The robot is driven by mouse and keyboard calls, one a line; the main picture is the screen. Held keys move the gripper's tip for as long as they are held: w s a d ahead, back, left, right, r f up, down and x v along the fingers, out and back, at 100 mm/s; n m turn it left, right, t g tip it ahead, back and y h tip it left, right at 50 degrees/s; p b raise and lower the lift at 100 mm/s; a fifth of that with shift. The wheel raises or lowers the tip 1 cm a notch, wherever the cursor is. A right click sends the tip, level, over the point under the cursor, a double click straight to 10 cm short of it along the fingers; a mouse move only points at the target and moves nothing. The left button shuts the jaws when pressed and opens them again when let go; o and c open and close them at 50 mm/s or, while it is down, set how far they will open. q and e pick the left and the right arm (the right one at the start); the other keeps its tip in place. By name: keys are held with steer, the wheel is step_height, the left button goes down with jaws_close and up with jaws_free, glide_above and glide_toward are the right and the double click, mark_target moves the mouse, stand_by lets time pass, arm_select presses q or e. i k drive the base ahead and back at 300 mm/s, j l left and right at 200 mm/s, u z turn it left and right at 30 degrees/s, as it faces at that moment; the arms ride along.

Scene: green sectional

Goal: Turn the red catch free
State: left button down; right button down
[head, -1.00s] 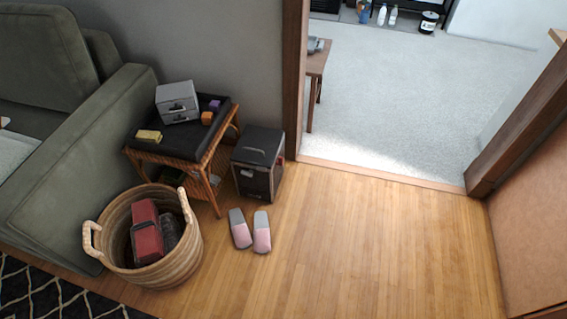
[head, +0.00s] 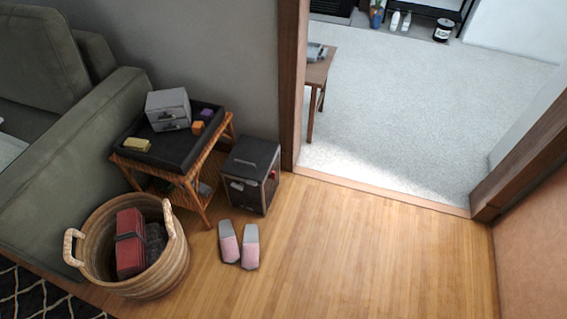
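A black box with a handle on top (head: 250,170) stands on the wood floor beside the wicker side table. A small red part (head: 273,174) shows at the right of its front; I cannot tell whether it is the red catch. A grey two-drawer box (head: 167,110) sits on the black tray (head: 157,158) of the side table, with a yellow block (head: 137,145), an orange block (head: 198,127) and a purple block (head: 207,114). Neither of my grippers is in view.
A woven basket (head: 96,275) with a red item (head: 130,258) stands in front of the table. Pink and grey slippers (head: 250,247) lie on the floor. A green sofa (head: 80,170) is at left. Wood floor (head: 370,250) is clear towards the doorway (head: 293,80).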

mark_target(272, 176)
steer(key=i+l+u, duration=0.1)
steer(key=l, duration=0.25)
steer(key=i+l+u, duration=0.1)
steer(key=i+l, duration=0.4)
steer(key=l, duration=0.25)
steer(key=i+l+u, duration=0.15)
steer(key=l, duration=0.2)
steer(key=i+l+u, duration=0.1)
steer(key=l, duration=0.3)
steer(key=i+l+u, duration=0.1)
steer(key=i+l, duration=0.15)
steer(key=l, duration=0.15)
steer(key=i+l+u, duration=0.1)
steer(key=l, duration=0.3)
steer(key=i+l, duration=0.15)
steer(key=l, duration=0.3)
steer(key=u, duration=0.05)
